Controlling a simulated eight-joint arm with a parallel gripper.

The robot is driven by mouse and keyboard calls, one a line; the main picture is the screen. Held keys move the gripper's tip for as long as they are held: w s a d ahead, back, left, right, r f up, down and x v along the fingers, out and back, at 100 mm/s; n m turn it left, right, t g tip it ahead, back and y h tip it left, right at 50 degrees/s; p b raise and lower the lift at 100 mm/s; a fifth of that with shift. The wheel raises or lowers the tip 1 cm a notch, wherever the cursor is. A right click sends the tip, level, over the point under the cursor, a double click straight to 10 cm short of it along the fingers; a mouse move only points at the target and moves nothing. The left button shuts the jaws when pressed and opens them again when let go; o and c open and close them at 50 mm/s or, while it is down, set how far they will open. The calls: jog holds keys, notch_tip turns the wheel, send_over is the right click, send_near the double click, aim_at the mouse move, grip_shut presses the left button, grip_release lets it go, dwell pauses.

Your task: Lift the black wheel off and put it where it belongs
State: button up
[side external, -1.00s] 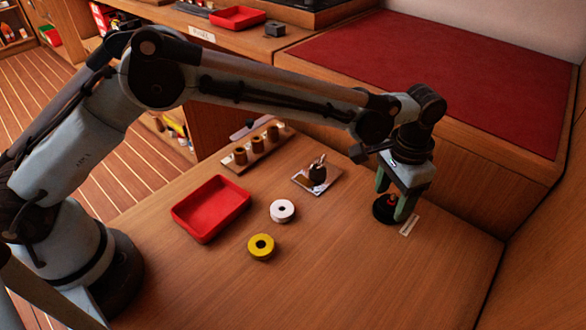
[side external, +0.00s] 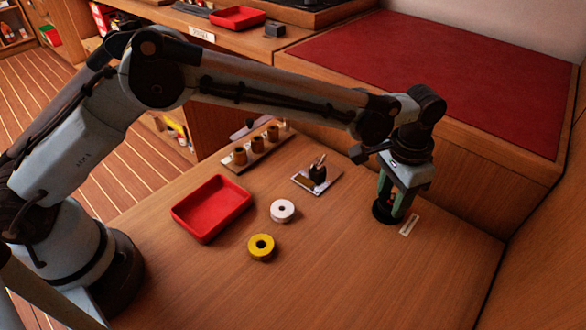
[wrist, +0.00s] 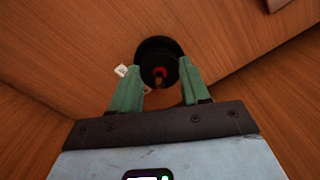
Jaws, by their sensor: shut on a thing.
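The black wheel (side external: 380,214) is at the right side of the wooden table, next to a small white label. In the wrist view the wheel (wrist: 158,45) shows as a dark disc with a red centre. My gripper (side external: 392,205) points down over it, and its two green fingers (wrist: 158,78) are shut on the wheel from both sides. The fingers hide part of the wheel, and I cannot tell whether it is clear of what is under it. A white ring (side external: 282,208) and a yellow ring (side external: 261,244) lie on the table to the left.
A red tray (side external: 212,207) lies left of the rings. A board with three brown pegs (side external: 257,145) stands at the back. A dark cup (side external: 318,174) stands on a small square plate. The white label (side external: 409,225) is beside the wheel. The front of the table is clear.

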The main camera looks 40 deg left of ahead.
jog(key=shift+r, duration=2.6)
jog(key=shift+s+a+r, duration=0.2)
jog(key=shift+s+r, duration=0.1)
jog(key=shift+r, duration=0.1)
jog(key=s+a+r+n, duration=0.1)
jog(key=s+a+r, duration=0.3)
jog(key=s, duration=0.2)
jog(key=s+a+r+n, duration=0.1)
jog(key=s+a+r, duration=0.25)
jog(key=s, duration=0.35)
jog(key=s+a+f+n, duration=0.1)
jog(key=s+a+f, duration=0.2)
jog(key=s+a, duration=0.8)
send_over(225, 200)
notch_tip(225, 200, down, 7)
jog(key=shift+f, duration=2.15)
